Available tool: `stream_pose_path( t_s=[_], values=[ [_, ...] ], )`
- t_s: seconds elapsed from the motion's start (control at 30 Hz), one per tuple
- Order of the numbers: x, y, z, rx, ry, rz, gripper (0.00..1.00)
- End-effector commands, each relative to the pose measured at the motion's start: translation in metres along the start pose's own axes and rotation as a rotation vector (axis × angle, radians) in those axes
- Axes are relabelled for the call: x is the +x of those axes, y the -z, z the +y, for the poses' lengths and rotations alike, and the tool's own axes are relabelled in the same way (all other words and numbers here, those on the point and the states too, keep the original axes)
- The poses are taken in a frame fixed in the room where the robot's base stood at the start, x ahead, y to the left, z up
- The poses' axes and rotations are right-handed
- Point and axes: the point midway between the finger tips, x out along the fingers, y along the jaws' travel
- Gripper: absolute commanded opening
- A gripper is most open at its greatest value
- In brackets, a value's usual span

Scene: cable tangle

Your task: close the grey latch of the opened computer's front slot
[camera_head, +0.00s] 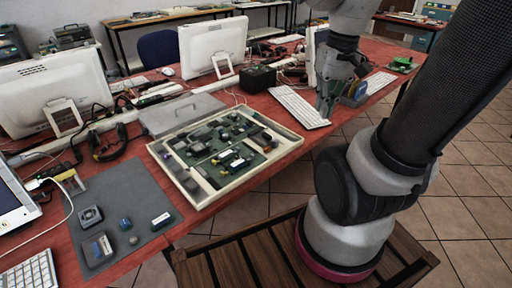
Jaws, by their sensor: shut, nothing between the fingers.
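The opened computer (190,198) lies flat on the red table, a shallow beige case with green circuit boards inside. Its front slot and the grey latch are too small to make out in this view. My gripper (325,116) points down to the right of the case, over the table's edge by a white keyboard. It is shut and empty, and apart from the computer. My arm hides part of the table behind it.
A grey mat (115,185) with several small parts lies left of the case. A grey flat box (180,113) sits behind it. A white keyboard (297,105), a black box (257,77) and monitors (213,48) stand farther back. A slatted wooden surface (240,262) is below the table's edge.

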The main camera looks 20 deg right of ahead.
Motion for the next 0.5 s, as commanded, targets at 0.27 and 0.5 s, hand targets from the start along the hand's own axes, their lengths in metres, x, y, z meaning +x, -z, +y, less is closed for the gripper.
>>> stream_pose_path(
  t_s=[0.27,0.5],
  values=[
    [0.088,0.045,-0.010,0.053,0.237,-0.202,0.00],
    [0.159,0.092,-0.027,-0.062,0.463,-0.150,0.00]
  ],
)
